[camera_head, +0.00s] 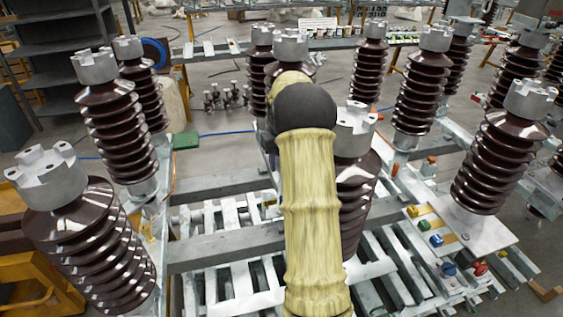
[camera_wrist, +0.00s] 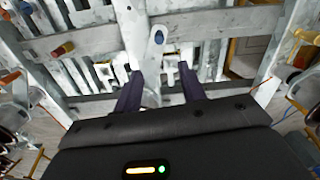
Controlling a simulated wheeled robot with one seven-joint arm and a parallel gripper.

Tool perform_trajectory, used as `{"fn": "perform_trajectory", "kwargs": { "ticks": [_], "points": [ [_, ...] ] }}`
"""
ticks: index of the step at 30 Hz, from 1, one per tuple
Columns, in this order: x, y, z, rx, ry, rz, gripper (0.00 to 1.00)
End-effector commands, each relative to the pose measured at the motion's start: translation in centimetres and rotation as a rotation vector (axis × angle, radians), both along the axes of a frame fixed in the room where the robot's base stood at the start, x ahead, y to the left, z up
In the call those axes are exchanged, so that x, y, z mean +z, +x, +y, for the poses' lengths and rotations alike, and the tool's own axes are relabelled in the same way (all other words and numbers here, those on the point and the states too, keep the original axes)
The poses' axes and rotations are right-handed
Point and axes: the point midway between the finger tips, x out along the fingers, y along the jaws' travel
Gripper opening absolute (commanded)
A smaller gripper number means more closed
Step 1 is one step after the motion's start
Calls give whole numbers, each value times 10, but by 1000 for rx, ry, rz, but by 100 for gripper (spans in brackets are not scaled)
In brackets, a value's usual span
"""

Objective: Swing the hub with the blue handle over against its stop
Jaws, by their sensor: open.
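In the wrist view, a blue round piece (camera_wrist: 158,37), seen end-on, sits near the upper end of a pale grey lever-like bar (camera_wrist: 153,62). This looks like the blue handle; I cannot clearly tell the hub itself or its stop. My gripper (camera_wrist: 161,72) is open, its two dark fingers on either side of the bar's lower part. The blue piece lies beyond the fingertips, and I cannot tell whether either finger touches the bar. In the head view my sleeved arm hides the gripper and this area.
Tall brown ribbed insulators (camera_head: 110,125) stand around the grey steel frame (camera_head: 225,247). A blue knob (camera_head: 448,269) and a red knob (camera_head: 480,270) show at lower right.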

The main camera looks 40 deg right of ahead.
Motion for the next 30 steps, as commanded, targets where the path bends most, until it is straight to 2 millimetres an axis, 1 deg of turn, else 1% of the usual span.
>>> {"fn": "perform_trajectory", "kwargs": {
  "ticks": [1,2,4,6,7,8,11,14,15,17,18,20,21,23,24,26,27,30],
  "points": [
    [0,0,0,0,0,0,41],
    [0,0,0,0,0,0,37],
    [0,0,1,1,0,-1,23],
    [1,0,7,6,-2,-5,9],
    [2,-1,12,9,-4,-6,4],
    [2,-2,17,13,-5,-8,0],
    [6,-7,43,35,-12,-23,0],
    [9,-17,80,63,-21,-45,0],
    [10,-23,96,75,-25,-56,0],
    [11,-35,119,92,-30,-71,0],
    [11,-43,134,104,-33,-83,0],
    [11,-57,156,120,-36,-100,0],
    [11,-67,170,132,-37,-111,0],
    [10,-83,190,148,-38,-127,0],
    [9,-95,202,160,-39,-140,0],
    [7,-114,220,176,-40,-158,0],
    [6,-128,231,188,-39,-168,0],
    [1,-161,254,212,-36,-197,0]
  ]
}}
